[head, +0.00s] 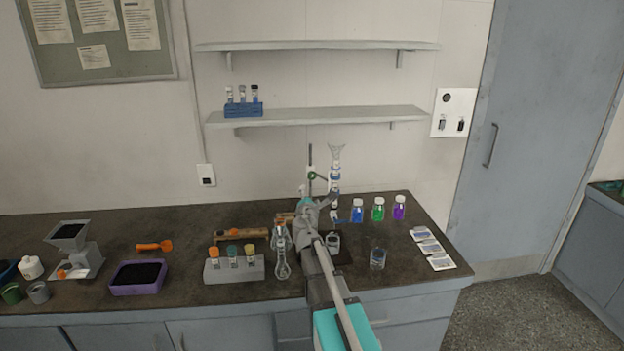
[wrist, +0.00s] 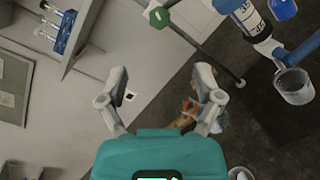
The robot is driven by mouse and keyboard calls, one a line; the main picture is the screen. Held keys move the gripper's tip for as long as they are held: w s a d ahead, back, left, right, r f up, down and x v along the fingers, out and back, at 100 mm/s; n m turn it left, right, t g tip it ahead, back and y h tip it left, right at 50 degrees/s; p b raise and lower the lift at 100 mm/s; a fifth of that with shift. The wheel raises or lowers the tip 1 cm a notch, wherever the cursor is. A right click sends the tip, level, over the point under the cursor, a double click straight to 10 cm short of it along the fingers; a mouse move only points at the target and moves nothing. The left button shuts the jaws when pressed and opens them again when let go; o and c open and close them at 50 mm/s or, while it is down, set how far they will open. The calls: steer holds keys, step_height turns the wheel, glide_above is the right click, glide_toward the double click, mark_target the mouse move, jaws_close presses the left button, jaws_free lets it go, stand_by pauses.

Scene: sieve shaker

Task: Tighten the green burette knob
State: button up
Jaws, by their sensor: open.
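The green burette knob (head: 312,175) sits on the stand rod (head: 310,153), left of the upright burette (head: 336,175) with a funnel on top. In the wrist view the green knob (wrist: 158,17) is near the top edge, on a grey clamp arm beyond my fingertips. My gripper (wrist: 161,78) is open with nothing between its fingers, and it is apart from the knob. In the head view my gripper (head: 309,200) is just below the knob and my arm hides part of the stand. The burette also shows at the right of the wrist view (wrist: 247,16).
A glass flask (head: 282,262) and a test-tube rack (head: 235,271) stand left of my arm. A beaker (head: 377,258) and blue, green and purple bottles (head: 378,209) stand right. A glass vessel (wrist: 293,85) is under the burette. A shelf (head: 320,115) is above.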

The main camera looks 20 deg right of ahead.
mark_target(312, 177)
steer(key=shift+w, duration=0.1)
stand_by(0.3)
steer(key=x, duration=1.3)
steer(key=shift+w+d, duration=0.2)
steer(key=shift+w, duration=0.05)
steer(key=c, duration=1.2)
steer(key=shift+o, duration=0.2)
